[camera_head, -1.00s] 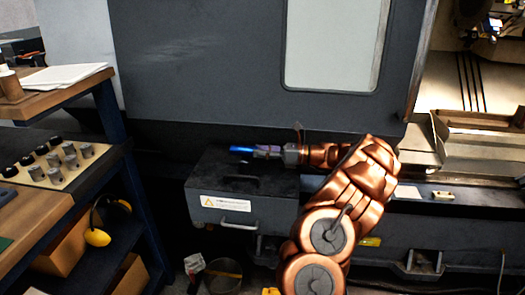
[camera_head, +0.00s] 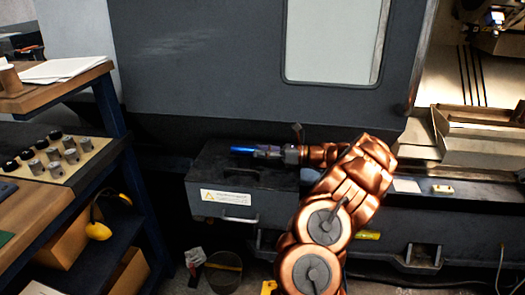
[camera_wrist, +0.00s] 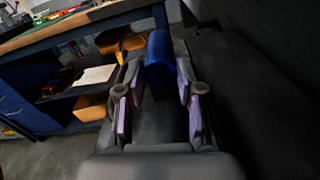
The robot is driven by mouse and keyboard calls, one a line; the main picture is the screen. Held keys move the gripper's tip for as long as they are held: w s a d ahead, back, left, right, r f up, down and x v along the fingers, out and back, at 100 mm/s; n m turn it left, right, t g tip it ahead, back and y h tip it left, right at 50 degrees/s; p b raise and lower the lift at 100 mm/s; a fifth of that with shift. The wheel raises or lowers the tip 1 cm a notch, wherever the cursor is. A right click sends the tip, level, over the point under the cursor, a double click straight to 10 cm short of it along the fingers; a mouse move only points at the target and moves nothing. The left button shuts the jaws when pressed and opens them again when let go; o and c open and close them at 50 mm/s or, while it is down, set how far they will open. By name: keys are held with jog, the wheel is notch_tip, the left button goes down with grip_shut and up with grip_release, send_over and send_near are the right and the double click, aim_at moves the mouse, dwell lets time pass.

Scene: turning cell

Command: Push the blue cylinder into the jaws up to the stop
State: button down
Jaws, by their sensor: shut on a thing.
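The blue cylinder (camera_head: 241,150) sticks out to the left from the tip of my gripper (camera_head: 262,152) in the head view. In the wrist view the blue cylinder (camera_wrist: 159,52) lies between the far ends of the two purple-padded fingers of my gripper (camera_wrist: 158,85), which are shut on it. My gripper points left, above the dark grey box in front of the machine. The jaws of the machine do not show clearly in either view; a closed dark door with a window (camera_head: 332,40) covers much of the machine.
A grey box with a handle and warning label (camera_head: 224,197) lies below my gripper. A shelf bench at left holds a tray (camera_head: 62,170) of several cylinders and yellow earmuffs (camera_head: 98,228). The machine's open bay (camera_head: 470,85) is at right. A bin (camera_head: 223,272) stands on the floor.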

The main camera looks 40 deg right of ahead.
jog(key=c, duration=0.7)
grip_release()
jog(key=shift+o, duration=0.2)
jog(key=shift+f, duration=0.1)
jog(key=shift+d, duration=0.1)
send_over(297, 171)
jog(key=shift+w, duration=0.1)
